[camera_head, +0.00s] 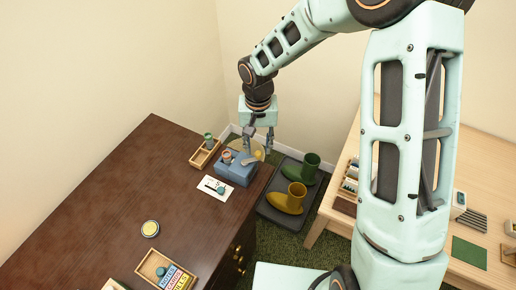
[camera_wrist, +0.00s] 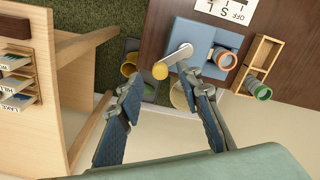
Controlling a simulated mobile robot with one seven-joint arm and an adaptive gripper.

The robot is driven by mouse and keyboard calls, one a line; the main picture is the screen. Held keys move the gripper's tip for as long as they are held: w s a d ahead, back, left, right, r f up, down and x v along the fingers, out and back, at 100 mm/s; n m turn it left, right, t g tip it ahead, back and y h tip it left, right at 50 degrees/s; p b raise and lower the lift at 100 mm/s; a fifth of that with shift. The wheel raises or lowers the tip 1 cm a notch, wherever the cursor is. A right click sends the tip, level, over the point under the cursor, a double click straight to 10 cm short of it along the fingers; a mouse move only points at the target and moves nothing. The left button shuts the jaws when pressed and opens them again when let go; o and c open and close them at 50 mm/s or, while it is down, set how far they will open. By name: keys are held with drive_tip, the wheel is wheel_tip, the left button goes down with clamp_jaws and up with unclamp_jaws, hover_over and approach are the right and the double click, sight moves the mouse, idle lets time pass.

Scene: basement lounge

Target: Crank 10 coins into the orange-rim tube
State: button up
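A blue box-shaped machine (camera_head: 236,168) sits at the far right corner of the dark desk. Its grey crank arm with a yellow knob (camera_wrist: 160,70) sticks out over the desk edge. The orange-rim tube (camera_wrist: 222,59) stands at the machine; it also shows in the head view (camera_head: 228,156). A green-rim tube (camera_wrist: 262,92) is in a small wooden tray (camera_wrist: 263,52) beside the machine. My gripper (camera_head: 259,146) hangs beside the machine, pointing down, with empty fingers apart; in the wrist view (camera_wrist: 163,97) the knob shows beyond the gap. No coins are clearly visible.
A lettered card (camera_head: 217,188) lies in front of the machine. A round tin (camera_head: 150,229) and a wooden box (camera_head: 158,265) are nearer on the desk. A light wooden table (camera_head: 340,200) is at the right.

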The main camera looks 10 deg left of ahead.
drive_tip(key=shift+f, duration=1.1)
clamp_jaws()
drive_tip(key=shift+w, duration=0.1)
drive_tip(key=n, duration=0.2)
drive_tip(key=w+a+n, duration=0.1)
drive_tip(key=n, duration=0.1)
drive_tip(key=shift+w+b, duration=0.15)
drive_tip(key=shift+b, duration=0.15)
drive_tip(key=shift+w+a+n, duration=0.15)
drive_tip(key=shift+a+n, duration=0.15)
drive_tip(key=shift+n, duration=0.6)
drive_tip(key=shift+w+a+n, duration=0.2)
drive_tip(key=shift+a+n, duration=0.05)
drive_tip(key=shift+n, duration=0.65)
drive_tip(key=shift+w+a+n, duration=0.15)
drive_tip(key=shift+a+n, duration=0.15)
drive_tip(key=shift+n, duration=0.6)
